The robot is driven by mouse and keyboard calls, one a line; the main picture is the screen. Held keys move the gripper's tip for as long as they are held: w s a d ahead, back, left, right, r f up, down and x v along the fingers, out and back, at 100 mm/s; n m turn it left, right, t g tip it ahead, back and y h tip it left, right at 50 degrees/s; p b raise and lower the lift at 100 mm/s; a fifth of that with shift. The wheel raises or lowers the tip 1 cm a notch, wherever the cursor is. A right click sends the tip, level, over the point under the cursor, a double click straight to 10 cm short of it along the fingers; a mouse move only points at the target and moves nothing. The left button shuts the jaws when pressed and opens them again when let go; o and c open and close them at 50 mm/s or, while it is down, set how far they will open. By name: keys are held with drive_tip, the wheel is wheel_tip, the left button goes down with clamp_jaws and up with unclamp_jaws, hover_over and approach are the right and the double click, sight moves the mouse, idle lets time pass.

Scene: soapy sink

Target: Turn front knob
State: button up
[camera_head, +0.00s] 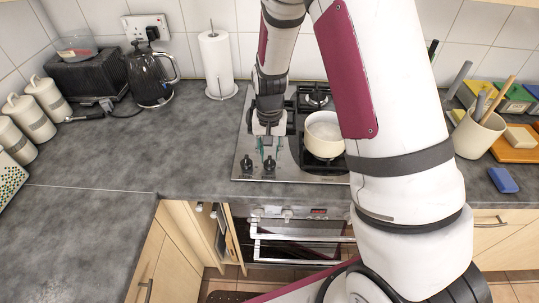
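My gripper (268,154) points down over the hob's left part, just above and behind the right knob. Its fingers look apart, with a small gap between them. I cannot tell whether a fingertip touches the knob. Any knobs farther back are hidden by my gripper and wrist.
A cream pot (324,134) stands on the hob right of my gripper. A paper towel roll (216,64), a black kettle (150,76) and a toaster (88,80) stand left. A utensil pot (478,134) is right. Below, a cupboard door (212,236) stands open.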

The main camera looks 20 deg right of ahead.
wheel_tip(320, 180, up, 10)
drive_tip(key=shift+r, duration=0.15)
idle(0.6)
wheel_tip(320, 180, up, 8)
drive_tip(key=n+t, duration=0.1)
hover_over(270, 159)
drive_tip(key=s, duration=0.4)
drive_tip(key=s+r+n+t, duration=0.2)
drive_tip(key=s+r, duration=0.4)
drive_tip(key=s, duration=0.3)
drive_tip(key=s+r+n+t, duration=0.1)
drive_tip(key=s+r+t, duration=0.1)
drive_tip(key=s+r, duration=0.4)
drive_tip(key=s, duration=0.3)
drive_tip(key=shift+r+n+t+b, duration=0.2)
drive_tip(key=shift+n+t+b, duration=0.1)
drive_tip(key=shift+n+b, duration=0.1)
